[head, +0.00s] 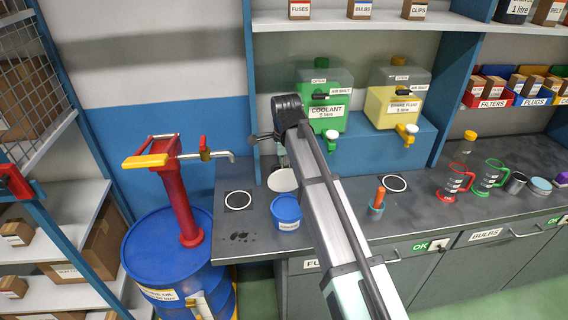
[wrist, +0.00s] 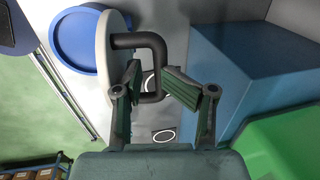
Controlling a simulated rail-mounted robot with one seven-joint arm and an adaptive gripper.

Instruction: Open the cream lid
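The cream lid (wrist: 104,72) is a pale round disc with a dark D-shaped handle (wrist: 158,58). In the wrist view it shows nearly edge-on beside a blue round tub (wrist: 70,38). In the head view the lid (head: 283,181) shows as a pale ellipse just behind the blue tub (head: 287,212). My gripper (wrist: 157,88) has its two fingers spread, with part of the handle between them. I see a gap at the right finger; contact at the left one is unclear. In the head view my arm hides most of the gripper.
A green coolant tank (head: 322,98) and a yellow brake-fluid tank (head: 397,97) stand on a blue step (head: 365,150) close behind. A cup with an orange-handled tool (head: 377,205) stands right of my arm. A blue drum with a red pump (head: 183,200) is at left.

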